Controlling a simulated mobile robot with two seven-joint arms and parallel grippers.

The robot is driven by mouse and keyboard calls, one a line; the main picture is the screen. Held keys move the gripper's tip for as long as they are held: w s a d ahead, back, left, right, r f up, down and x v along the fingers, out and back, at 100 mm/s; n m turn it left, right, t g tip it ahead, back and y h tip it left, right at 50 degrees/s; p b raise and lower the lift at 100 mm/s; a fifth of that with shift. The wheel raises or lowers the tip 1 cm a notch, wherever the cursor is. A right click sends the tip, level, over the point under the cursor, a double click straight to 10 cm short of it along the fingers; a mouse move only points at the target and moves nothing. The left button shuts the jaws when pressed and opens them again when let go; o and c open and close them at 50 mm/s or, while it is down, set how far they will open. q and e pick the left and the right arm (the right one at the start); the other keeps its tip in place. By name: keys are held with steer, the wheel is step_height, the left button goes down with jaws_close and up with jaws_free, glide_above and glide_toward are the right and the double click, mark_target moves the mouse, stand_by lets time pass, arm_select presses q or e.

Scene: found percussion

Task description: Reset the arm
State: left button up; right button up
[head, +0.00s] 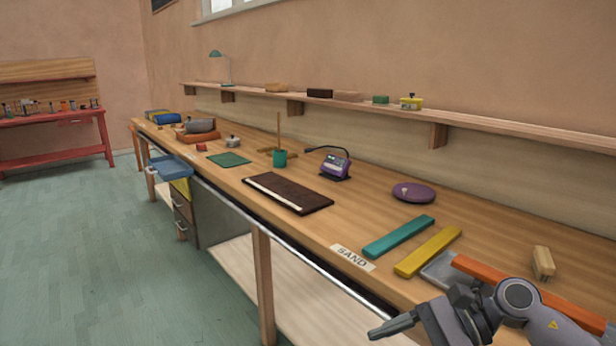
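My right arm comes in at the bottom right, in front of the bench's near edge. Its gripper (392,326) points left over the floor side of the bench. The fingers are seen edge-on as one dark shape, so I cannot tell whether they are apart. Nothing shows in the gripper. My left arm and gripper are not in view.
A long wooden workbench (362,205) runs along the wall. Close to the arm lie a teal bar (398,236), a yellow bar (428,250), an orange bar (520,287) and a wooden block (543,263). A "SAND" label (352,257) marks the edge. Floor at left is clear.

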steer(key=s+a+r+m+t+y, duration=0.1)
steer(key=a+m+t+y, duration=0.2)
steer(key=m, duration=0.5)
steer(key=a+m+t+y, duration=0.25)
steer(key=m+t, duration=0.25)
steer(key=m, duration=0.3)
steer(key=s+d+f+m+t+h, duration=0.1)
steer(key=d+f+m+t+h, duration=0.4)
steer(key=m, duration=0.9)
steer(key=s+d+f+m+t+h, duration=0.1)
steer(key=d+f+m+t+h, duration=0.45)
steer(key=m, duration=0.85)
steer(key=s+d+f+m+g+h, duration=0.1)
steer(key=s+f+m+g+h, duration=0.4)
steer(key=s+f+m+g, duration=0.3)
steer(key=s+f+m, duration=0.4)
steer(key=f, duration=0.2)
steer(key=shift+s+d+f+m+h, duration=0.2)
steer(key=shift+s+f+m+h, duration=0.1)
steer(key=shift+f, duration=0.05)
steer(key=c, duration=0.4)
steer(key=shift+d, duration=0.1)
steer(key=shift+c, duration=0.2)
